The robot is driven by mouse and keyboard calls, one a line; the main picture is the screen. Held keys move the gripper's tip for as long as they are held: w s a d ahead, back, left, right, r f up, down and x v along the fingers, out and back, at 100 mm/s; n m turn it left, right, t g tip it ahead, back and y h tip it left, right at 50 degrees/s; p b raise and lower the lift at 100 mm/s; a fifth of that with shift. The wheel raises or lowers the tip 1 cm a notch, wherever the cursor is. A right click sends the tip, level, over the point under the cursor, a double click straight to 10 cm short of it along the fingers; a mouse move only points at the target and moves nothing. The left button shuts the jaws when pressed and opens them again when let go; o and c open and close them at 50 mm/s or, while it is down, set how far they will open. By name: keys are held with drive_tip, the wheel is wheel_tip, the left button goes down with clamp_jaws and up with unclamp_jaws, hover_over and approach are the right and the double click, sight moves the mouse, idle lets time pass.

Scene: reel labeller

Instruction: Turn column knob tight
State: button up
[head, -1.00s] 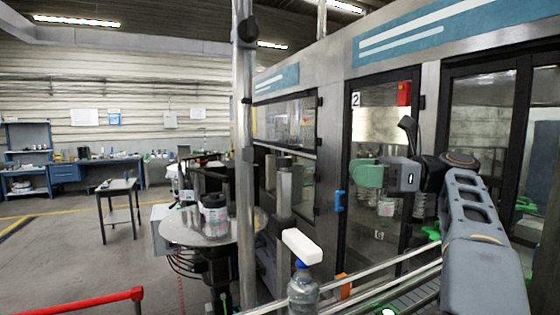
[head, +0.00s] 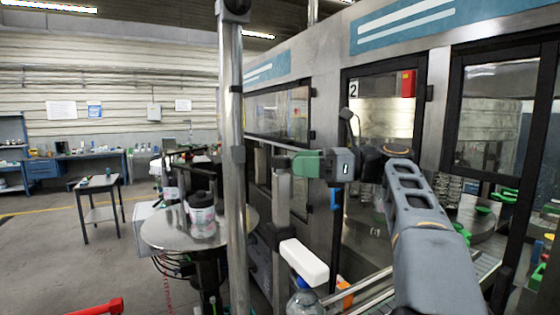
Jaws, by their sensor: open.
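A tall metal column (head: 234,210) stands in front of the machine in the head view. It carries a dark clamp or knob (head: 238,155) at about mid-height and a larger dark one (head: 234,9) at the top edge. I cannot tell which of them is the column knob. My gripper (head: 296,163), with green fingers, points left toward the column. In the picture it is level with the mid-height dark part, with a clear gap between them. It is open, nothing shows in it, and the gap between its fingers is hard to make out.
A round metal reel table (head: 160,232) with a label reel (head: 202,215) stands left of the column. A white block (head: 304,262) above a bottle (head: 303,299) is below my gripper. The glazed machine wall (head: 370,110) runs behind my arm. A red rail (head: 97,309) is at lower left.

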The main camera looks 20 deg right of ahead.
sight(285, 164)
drive_tip(key=shift+p+x, duration=0.3)
drive_tip(key=shift+x, duration=2.2)
drive_tip(key=shift+c, duration=0.4)
drive_tip(key=c, duration=0.8)
drive_tip(key=shift+c, duration=0.2)
drive_tip(key=shift+s+m+t, duration=0.1)
drive_tip(key=shift+m+t, duration=0.2)
drive_tip(key=shift+t, duration=0.1)
drive_tip(key=m+t+h, duration=0.5)
drive_tip(key=t, duration=0.1)
drive_tip(key=shift+a+h+b, duration=0.1)
drive_tip(key=shift+h+b, duration=0.3)
drive_tip(key=m+t+h, duration=0.2)
drive_tip(key=m+h, duration=0.1)
drive_tip(key=shift+r+h+p, duration=0.1)
drive_tip(key=shift+h+p, duration=0.2)
drive_tip(key=shift+m+t+h, duration=0.7)
drive_tip(key=shift+m+h, duration=0.3)
drive_tip(key=shift+h, duration=0.5)
drive_tip(key=shift+m+h, duration=0.9)
drive_tip(key=shift+h, duration=0.3)
